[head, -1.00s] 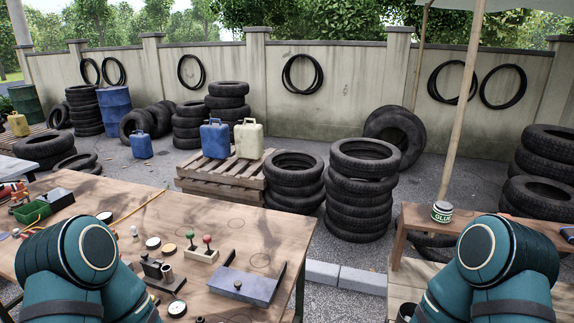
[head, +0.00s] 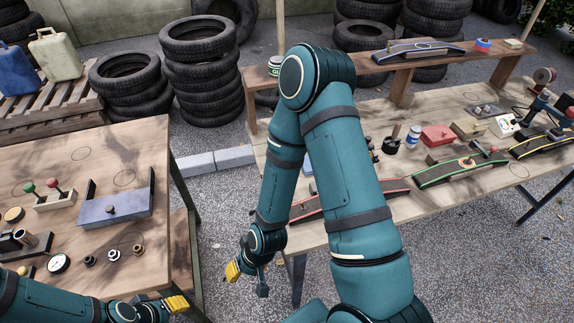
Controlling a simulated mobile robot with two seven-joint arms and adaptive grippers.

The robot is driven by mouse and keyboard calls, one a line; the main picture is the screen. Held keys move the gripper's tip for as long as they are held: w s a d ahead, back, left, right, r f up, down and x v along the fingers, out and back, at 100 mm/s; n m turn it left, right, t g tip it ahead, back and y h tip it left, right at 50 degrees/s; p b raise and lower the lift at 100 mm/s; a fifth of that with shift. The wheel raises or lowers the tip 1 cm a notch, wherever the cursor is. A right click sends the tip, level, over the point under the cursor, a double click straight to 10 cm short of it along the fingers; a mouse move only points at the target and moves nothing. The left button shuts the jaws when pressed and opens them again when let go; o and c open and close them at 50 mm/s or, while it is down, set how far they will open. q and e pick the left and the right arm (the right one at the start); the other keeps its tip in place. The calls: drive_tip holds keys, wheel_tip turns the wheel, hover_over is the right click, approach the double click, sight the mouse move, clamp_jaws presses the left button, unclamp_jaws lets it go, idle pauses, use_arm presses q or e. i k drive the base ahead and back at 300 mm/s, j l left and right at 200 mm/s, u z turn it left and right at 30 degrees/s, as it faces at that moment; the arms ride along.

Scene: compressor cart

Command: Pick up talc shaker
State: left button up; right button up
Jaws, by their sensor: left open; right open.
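A small white and blue container (head: 413,136), which looks like the talc shaker, stands upright on the right workbench (head: 437,195). It is beyond my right arm, among tools and boxes. My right gripper (head: 248,280) hangs low in the gap between the two benches, left of the right bench. It is open and empty, well apart from the container. My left gripper (head: 172,306) is at the bottom left, by the near edge of the left table (head: 50,150). It is open, with no object seen in it. Its lower part is near the picture's bottom edge.
My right arm hides part of the right bench. That bench holds a red box (head: 437,135), several curved strips and a drill (head: 538,108). A glue tin (head: 274,66) stands on the raised rear shelf. A blue-grey holder (head: 115,208) and gauges lie on the left table.

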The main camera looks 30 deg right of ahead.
sight(414, 135)
drive_tip(key=z, duration=2.1)
drive_tip(key=i+l, duration=0.15)
drive_tip(key=l, duration=0.15)
drive_tip(key=i+l+u, duration=0.1)
drive_tip(key=l, duration=0.25)
drive_tip(key=i+l, duration=0.25)
drive_tip(key=i+l+u, duration=0.1)
drive_tip(key=l, duration=0.3)
drive_tip(key=i+l, duration=0.2)
drive_tip(key=l, duration=0.15)
drive_tip(key=i+l+u, duration=0.1)
drive_tip(key=l, duration=0.25)
drive_tip(key=i+l, duration=0.2)
drive_tip(key=l, duration=0.2)
drive_tip(key=j+u, duration=0.05)
